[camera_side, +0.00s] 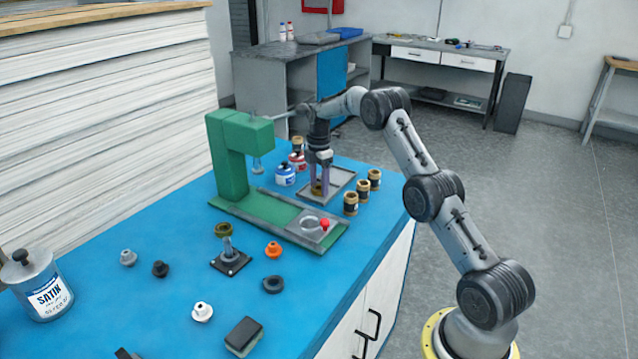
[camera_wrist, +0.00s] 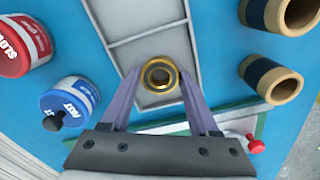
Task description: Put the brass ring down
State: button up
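The brass ring (camera_wrist: 160,75) is between the two fingertips of my gripper (camera_wrist: 161,80) in the wrist view, and it fills the gap between them. In the side view my gripper (camera_side: 319,186) points straight down over the grey tray (camera_side: 342,185), with the ring (camera_side: 317,189) low between the fingers. The tray's raised dividers (camera_wrist: 148,36) show in the wrist view. The ring is over the near compartment, close to the tray floor. I cannot tell whether it touches the floor.
Several brown-and-black rolls (camera_side: 362,186) stand right of the tray. A blue-labelled can (camera_side: 285,176) and a red-labelled can (camera_side: 297,161) stand left. The green press (camera_side: 228,160) and its base, with a red knob (camera_side: 325,223), are close by. Small parts lie across the blue bench front.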

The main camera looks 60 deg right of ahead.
jog(key=shift+o, duration=1.4)
jog(key=shift+r, duration=0.1)
notch_tip(320, 180, up, 12)
jog(key=shift+r, duration=0.1)
